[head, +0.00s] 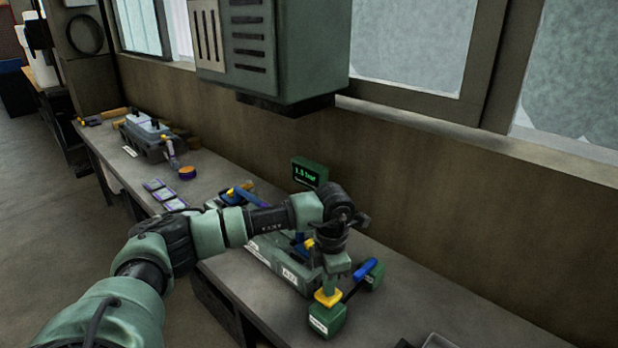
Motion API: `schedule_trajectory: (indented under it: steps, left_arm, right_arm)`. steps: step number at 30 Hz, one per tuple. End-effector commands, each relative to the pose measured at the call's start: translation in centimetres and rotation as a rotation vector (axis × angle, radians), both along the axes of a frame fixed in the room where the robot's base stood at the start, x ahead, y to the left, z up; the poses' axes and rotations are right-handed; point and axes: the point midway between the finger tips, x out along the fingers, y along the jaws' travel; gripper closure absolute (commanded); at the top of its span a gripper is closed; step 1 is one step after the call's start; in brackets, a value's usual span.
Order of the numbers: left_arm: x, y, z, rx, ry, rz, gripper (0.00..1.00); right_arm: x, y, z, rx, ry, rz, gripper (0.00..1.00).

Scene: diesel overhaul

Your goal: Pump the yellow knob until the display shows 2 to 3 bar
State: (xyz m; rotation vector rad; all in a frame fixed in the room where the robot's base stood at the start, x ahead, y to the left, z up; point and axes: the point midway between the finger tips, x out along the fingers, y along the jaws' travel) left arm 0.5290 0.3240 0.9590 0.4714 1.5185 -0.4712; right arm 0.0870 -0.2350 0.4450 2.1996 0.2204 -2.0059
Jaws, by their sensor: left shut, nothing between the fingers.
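The display (310,173) is a small green box behind the bench fixture, and its screen reads 1.5 bar. The yellow knob (328,298) sits on top of a green block with a white label, at the front of the pump assembly. My left gripper (331,284) points down from above, shut and empty, directly over the yellow knob. Its tip is at or very near the knob; I cannot tell whether they touch. My left arm partly hides the grey fixture behind it. My right gripper is not in view.
A blue bar (358,278) and a second green block stand right beside the knob. A grey labelled case (275,262) lies under my arm. A grey-green wall cabinet (285,50) hangs above.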

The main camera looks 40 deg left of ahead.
Motion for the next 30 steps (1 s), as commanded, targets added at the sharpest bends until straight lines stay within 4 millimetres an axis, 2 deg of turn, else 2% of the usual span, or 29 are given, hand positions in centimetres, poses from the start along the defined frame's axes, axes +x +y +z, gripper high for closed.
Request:
schedule_trajectory:
  steps: [16, 23, 30]
  left_arm:
    - [-0.1, 0.0, -3.2, 0.000, 0.002, -0.001, 1.00]
    - [0.0, 0.0, -2.2, 0.000, 0.001, -0.001, 1.00]
    - [0.0, 0.0, -0.3, 0.000, 0.001, 0.000, 1.00]
  right_arm:
    - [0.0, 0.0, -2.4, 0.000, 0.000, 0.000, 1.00]
    - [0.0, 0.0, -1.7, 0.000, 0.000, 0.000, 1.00]
    - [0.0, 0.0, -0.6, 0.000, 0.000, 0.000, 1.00]
